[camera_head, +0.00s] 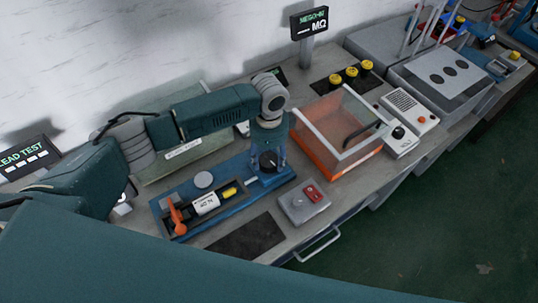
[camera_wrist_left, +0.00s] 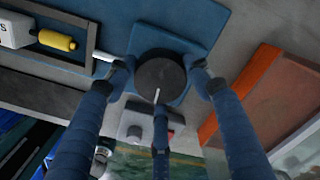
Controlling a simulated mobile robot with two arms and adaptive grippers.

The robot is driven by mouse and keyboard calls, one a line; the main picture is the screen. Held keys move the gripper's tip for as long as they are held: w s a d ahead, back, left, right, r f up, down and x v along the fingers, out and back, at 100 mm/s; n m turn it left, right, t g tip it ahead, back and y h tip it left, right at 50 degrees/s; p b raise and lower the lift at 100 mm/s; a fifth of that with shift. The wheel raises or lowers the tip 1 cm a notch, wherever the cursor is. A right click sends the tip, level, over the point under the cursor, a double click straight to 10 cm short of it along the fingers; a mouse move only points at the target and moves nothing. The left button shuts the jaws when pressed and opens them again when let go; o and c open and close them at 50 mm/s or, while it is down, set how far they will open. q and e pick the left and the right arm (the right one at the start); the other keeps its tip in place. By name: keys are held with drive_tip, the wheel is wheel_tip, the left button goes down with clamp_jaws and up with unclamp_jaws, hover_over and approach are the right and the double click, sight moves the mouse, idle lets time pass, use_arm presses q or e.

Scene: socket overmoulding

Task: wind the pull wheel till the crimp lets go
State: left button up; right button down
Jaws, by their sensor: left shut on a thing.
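The black pull wheel (camera_head: 268,161) stands at the right end of a blue pull-test rig (camera_head: 279,182). My left gripper (camera_head: 268,150) comes down over it from above. In the left wrist view its blue fingers (camera_wrist_left: 161,78) are shut around the dark wheel (camera_wrist_left: 160,75), which has a pale line on it. A yellow cylinder (camera_head: 230,191) lies in the rig's dark frame beside a white labelled gauge (camera_head: 205,203). An orange lever (camera_head: 176,215) is at the rig's left end. I cannot make out the crimp itself. My right gripper is not in view.
An orange-based clear box (camera_head: 338,164) stands close to the right of the wheel. A grey box with a red switch (camera_head: 312,193) sits in front. A dark mat (camera_head: 246,236) lies near the bench edge. A handset unit (camera_head: 405,112) stands farther right.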

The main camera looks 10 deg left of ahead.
sight(269, 159)
use_arm(q)
drive_tip(key=m, duration=0.4)
drive_tip(key=shift+m+p, duration=0.3)
drive_tip(key=shift+p, duration=0.05)
drive_tip(key=shift+m, duration=2.3)
drive_tip(key=o, duration=1.2)
drive_tip(key=shift+c, duration=0.2)
drive_tip(key=shift+r, duration=0.15)
wheel_tip(269, 159, up, 12)
